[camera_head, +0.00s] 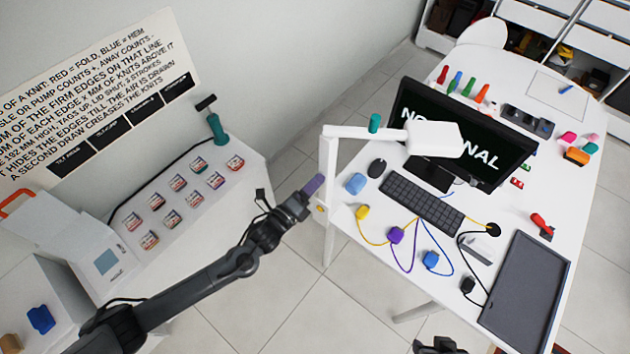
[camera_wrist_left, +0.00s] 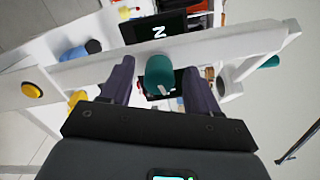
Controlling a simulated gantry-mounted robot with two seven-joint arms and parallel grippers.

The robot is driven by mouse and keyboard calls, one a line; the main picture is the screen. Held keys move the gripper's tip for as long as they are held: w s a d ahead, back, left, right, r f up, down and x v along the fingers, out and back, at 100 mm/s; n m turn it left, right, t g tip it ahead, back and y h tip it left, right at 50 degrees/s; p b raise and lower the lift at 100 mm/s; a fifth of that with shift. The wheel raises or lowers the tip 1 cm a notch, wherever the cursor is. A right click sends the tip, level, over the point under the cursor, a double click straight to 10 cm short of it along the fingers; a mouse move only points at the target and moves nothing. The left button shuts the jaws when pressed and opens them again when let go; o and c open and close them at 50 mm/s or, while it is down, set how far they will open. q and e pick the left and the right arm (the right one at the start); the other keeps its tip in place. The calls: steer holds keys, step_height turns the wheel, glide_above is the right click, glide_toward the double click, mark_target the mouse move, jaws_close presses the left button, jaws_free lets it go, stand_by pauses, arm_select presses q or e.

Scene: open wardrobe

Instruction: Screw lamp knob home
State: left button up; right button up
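The white desk lamp (camera_head: 331,165) has an upright post and a horizontal arm ending in a white head. My left gripper (camera_head: 314,185) is beside the post, its fingers purple. In the left wrist view, a teal knob (camera_wrist_left: 160,76) sits in front of the white post (camera_wrist_left: 110,68), between the open fingers of my left gripper (camera_wrist_left: 159,80), with gaps on both sides. That knob is hidden in the head view. Another teal knob (camera_head: 375,123) is on the lamp arm. A yellow knob (camera_head: 320,209) is low on the post. A dark part, probably my right gripper (camera_head: 440,346), shows at the bottom edge; its fingers are unclear.
The white desk (camera_head: 400,285) carries a monitor (camera_head: 462,132), a keyboard (camera_head: 422,205), a dark tray (camera_head: 525,290) and several coloured plugs with cables. A side table (camera_head: 215,225) with small labelled tiles is at left. Tiled floor lies between.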

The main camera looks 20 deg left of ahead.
arm_select(q)
steer(key=shift+c, duration=0.4)
steer(key=n, duration=0.3)
steer(key=n+p, duration=0.1)
steer(key=n, duration=0.4)
steer(key=n+p, duration=0.1)
steer(key=n, duration=0.4)
steer(key=shift+n, duration=0.3)
steer(key=n, duration=0.3)
steer(key=shift+n, duration=0.3)
